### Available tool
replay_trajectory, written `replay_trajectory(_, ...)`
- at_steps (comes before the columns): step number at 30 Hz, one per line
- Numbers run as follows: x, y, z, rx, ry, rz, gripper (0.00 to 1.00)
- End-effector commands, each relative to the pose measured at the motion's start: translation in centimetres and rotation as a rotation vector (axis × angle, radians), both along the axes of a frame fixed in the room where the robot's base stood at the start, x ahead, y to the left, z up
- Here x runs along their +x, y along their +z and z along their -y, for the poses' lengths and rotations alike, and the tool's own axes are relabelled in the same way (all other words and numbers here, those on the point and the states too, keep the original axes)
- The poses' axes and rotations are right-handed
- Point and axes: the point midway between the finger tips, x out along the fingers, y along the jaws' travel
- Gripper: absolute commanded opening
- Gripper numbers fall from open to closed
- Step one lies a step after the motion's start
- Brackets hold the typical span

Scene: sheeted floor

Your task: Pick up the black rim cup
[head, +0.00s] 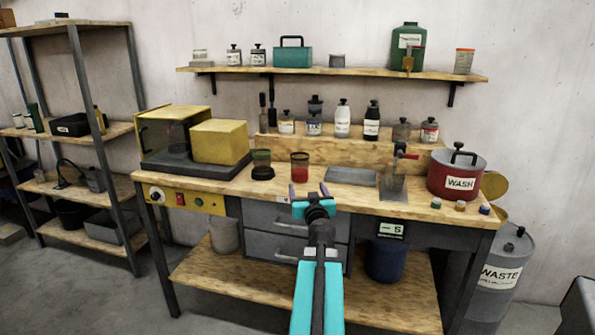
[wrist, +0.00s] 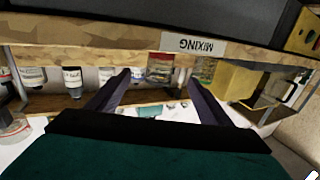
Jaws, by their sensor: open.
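Two cups stand near the front of the wooden bench, left of its middle. One is a see-through cup with red contents (head: 299,172); it also shows between my fingers in the wrist view (wrist: 160,69). The other is a greenish cup (head: 261,156) to its left, with a low black round piece (head: 262,173) in front; it shows in the wrist view (wrist: 205,70) too. I cannot tell for sure which cup has the black rim. My gripper (head: 311,190) is open and empty at the bench's front edge, in front of the red cup and apart from it.
A yellow cabinet (head: 222,142) stands left of the cups. A grey tray (head: 351,177), a metal stand (head: 393,184) and a red WASH pot (head: 456,174) are to the right. Several bottles line the back. The bench edge bears a MIXING label (wrist: 194,45).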

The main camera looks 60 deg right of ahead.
Motion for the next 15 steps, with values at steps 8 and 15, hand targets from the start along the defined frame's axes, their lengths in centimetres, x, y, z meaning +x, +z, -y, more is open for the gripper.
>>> replay_trajectory(8,1.1,0.1,0.8,0.0,0.004,0.0,0.73)
replay_trajectory(15,2.5,0.1,2.4,0.0,0.006,0.0,0.73)
